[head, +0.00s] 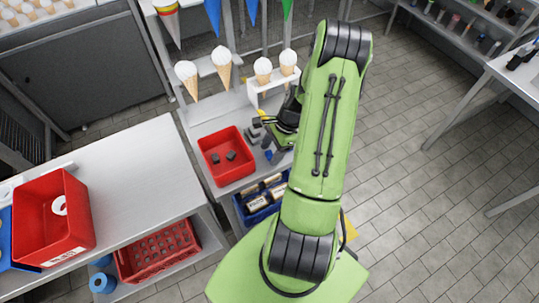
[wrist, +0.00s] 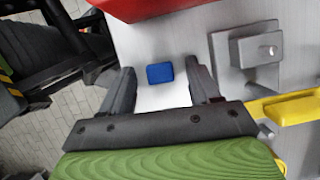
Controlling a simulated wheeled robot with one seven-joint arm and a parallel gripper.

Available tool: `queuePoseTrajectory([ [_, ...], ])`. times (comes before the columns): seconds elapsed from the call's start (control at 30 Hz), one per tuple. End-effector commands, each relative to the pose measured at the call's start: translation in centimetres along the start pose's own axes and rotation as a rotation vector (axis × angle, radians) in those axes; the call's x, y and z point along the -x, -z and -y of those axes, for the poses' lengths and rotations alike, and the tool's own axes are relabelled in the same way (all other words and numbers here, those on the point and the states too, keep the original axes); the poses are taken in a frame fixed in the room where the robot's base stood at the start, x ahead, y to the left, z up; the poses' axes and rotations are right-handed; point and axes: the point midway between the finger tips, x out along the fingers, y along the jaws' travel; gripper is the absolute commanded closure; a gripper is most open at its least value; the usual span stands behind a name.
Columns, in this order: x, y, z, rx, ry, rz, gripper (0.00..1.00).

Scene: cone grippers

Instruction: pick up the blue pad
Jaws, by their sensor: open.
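The blue pad (wrist: 160,73) is a small rounded rectangle lying on a pale grey surface in the wrist view. A small blue patch of it shows in the head view (head: 268,154), beside my gripper and partly hidden by it. My gripper (wrist: 160,80) is open and empty. In the wrist view its two dark fingers stand left and right of the pad, with a gap on both sides. I cannot tell how far above the surface the fingertips are. In the head view my gripper (head: 277,152) is mostly hidden by my green arm.
A red tray (head: 212,139) holding dark pieces stands left of my gripper; its edge shows in the wrist view (wrist: 150,8). A grey block (wrist: 254,48) and a yellow part (wrist: 290,107) are right of the fingers. A blue crate (head: 248,217) sits lower down. Cones (head: 224,68) stand behind.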

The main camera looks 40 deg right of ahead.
Motion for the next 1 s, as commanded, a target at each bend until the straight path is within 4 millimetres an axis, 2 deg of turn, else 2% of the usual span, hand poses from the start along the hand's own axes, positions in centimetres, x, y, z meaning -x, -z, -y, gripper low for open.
queuePoseTrajectory([
  [0.2,-0.2,0.0,0.0,0.0,0.0,-0.001,0.38],
  [0.5,-0.1,0.0,0.0,0.0,0.0,-0.001,0.84],
  [0.6,-0.1,0.0,0.0,0.0,0.0,-0.001,0.97],
  [0.83,0.2,-0.1,0.1,0.0,0.002,-0.002,0.97],
  [0.93,1.8,-0.7,0.1,0.001,0.004,-0.004,0.97],
  [1.0,3.6,-1.4,0.1,0.002,0.006,-0.006,0.97],
])
